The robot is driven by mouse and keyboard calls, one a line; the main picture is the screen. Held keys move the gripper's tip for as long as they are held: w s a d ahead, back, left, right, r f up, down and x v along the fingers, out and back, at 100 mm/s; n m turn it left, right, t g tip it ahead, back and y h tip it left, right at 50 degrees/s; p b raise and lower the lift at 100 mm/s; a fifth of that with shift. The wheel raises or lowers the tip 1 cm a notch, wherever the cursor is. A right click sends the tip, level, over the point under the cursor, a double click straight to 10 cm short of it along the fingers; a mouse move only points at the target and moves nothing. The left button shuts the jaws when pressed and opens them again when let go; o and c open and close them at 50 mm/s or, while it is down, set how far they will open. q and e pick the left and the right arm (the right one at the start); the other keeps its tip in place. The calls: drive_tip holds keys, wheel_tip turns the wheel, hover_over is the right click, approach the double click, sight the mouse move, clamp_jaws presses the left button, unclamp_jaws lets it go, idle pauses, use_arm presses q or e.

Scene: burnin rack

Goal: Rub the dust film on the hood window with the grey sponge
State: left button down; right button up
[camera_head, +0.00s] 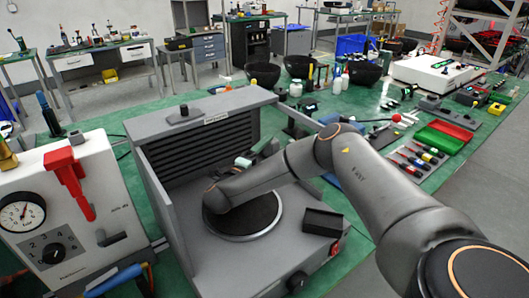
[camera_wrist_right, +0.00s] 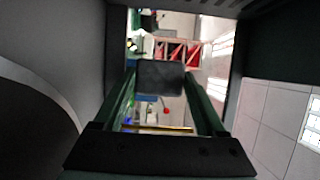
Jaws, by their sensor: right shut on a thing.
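The grey sponge (camera_wrist_right: 160,76) shows in the right wrist view as a dark grey block between the two green fingers of my right gripper (camera_wrist_right: 160,84), which is shut on it. In the head view my right arm reaches in from the right over the grey hood-like unit (camera_head: 165,190), with its slatted back panel and side wall. The arm and wrist largely hide the gripper there, and I cannot make out the sponge. I cannot clearly make out the window or dust film, or whether the sponge touches anything. My left gripper is out of view.
A round dark plate (camera_head: 262,215) and a small black block (camera_head: 323,222) are on the unit's base. A white gauge box (camera_head: 75,225) with a red lever stands close on the left. Bowls, bottles and tools crowd the green table behind and right.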

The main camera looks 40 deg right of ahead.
drive_tip(key=shift+s+d, duration=0.1)
drive_tip(key=shift+d, duration=0.35)
drive_tip(key=s+p, duration=0.2)
drive_tip(key=shift+a+r+p, duration=0.2)
drive_tip(key=shift+p, duration=0.1)
drive_tip(key=shift+s+a+f+p, duration=0.1)
drive_tip(key=shift+s+f+p, duration=0.05)
drive_tip(key=shift+s+p, duration=0.7)
drive_tip(key=shift+s, duration=0.1)
drive_tip(key=shift+w+f+b, duration=0.15)
drive_tip(key=shift+w+b, duration=0.35)
drive_tip(key=shift+w, duration=0.05)
drive_tip(key=shift+w+d+b, duration=0.15)
drive_tip(key=shift+w+b, duration=0.25)
drive_tip(key=shift+w, duration=0.35)
drive_tip(key=shift+w+d+b, duration=0.15)
drive_tip(key=shift+w+b, duration=0.25)
drive_tip(key=shift+w, duration=0.3)
